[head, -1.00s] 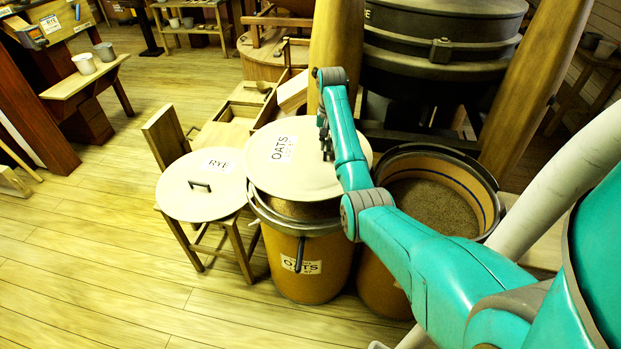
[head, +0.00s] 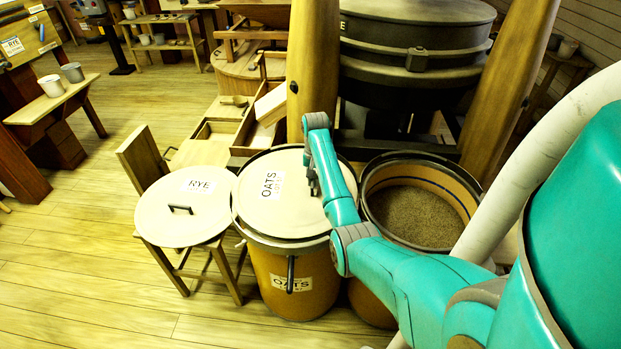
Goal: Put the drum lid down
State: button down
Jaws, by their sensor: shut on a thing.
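The pale round lid marked OATS (head: 258,208) lies over the mouth of the drum marked OATS (head: 269,270). It looks level and seated on the rim, though I cannot see its far edge contact. My gripper (head: 311,184) is at the right part of the lid, shut on it, most likely at a handle that my arm partly hides. A second pale lid marked RYE (head: 184,222) lies on a wooden stool (head: 228,275) just left of the oats drum.
An open drum full of grain (head: 413,217) stands right of the oats drum, partly behind my arm. Wooden posts (head: 313,60) and a dark round millstone casing (head: 420,45) rise behind. A bench with cups (head: 53,100) stands at the left. The plank floor at front left is clear.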

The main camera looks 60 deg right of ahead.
jog(key=shift+f, duration=0.1)
dwell(0.3)
jog(key=c, duration=1.2)
grip_release()
